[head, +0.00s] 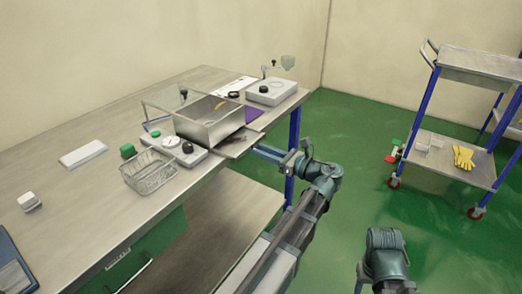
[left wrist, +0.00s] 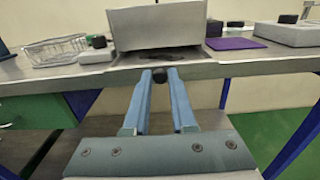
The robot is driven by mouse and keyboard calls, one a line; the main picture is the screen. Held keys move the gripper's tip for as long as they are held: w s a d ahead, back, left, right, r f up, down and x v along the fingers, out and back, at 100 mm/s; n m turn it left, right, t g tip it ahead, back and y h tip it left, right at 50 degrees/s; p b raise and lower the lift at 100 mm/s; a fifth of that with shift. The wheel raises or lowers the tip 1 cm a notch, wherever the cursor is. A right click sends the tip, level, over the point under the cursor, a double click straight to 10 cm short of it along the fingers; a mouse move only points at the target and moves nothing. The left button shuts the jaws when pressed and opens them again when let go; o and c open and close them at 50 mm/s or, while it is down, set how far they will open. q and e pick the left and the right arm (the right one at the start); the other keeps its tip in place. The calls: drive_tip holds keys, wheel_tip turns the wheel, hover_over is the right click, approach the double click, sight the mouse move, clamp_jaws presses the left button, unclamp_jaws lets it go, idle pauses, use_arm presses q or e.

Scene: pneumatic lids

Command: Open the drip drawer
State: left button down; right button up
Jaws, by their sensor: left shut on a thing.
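The drip drawer (head: 229,149) is a flat, shallow metal tray that sticks out from under the open metal box (head: 208,128) at the table's edge. Dark matter shows inside it. In the left wrist view, the drawer (left wrist: 128,60) lies straight ahead beneath the box (left wrist: 150,30), with a black knob (left wrist: 159,78) at its front. My left gripper (head: 258,149) reaches in from the floor side. Its blue fingers (left wrist: 160,76) are shut on the black knob. My right gripper is out of view; only part of my right arm shows.
A wire basket (head: 148,172), a grey unit with a gauge (head: 172,141) and a purple cloth (head: 254,113) lie near the box. A grey block with a knob (head: 270,92) stands behind. The floor (head: 350,150) beside the table is clear up to a trolley (head: 450,160).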

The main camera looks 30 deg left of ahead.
use_arm(q)
drive_tip(key=d, duration=0.3)
drive_tip(key=shift+s+d, duration=0.1)
drive_tip(key=c, duration=0.8)
unclamp_jaws()
drive_tip(key=shift+o, duration=0.2)
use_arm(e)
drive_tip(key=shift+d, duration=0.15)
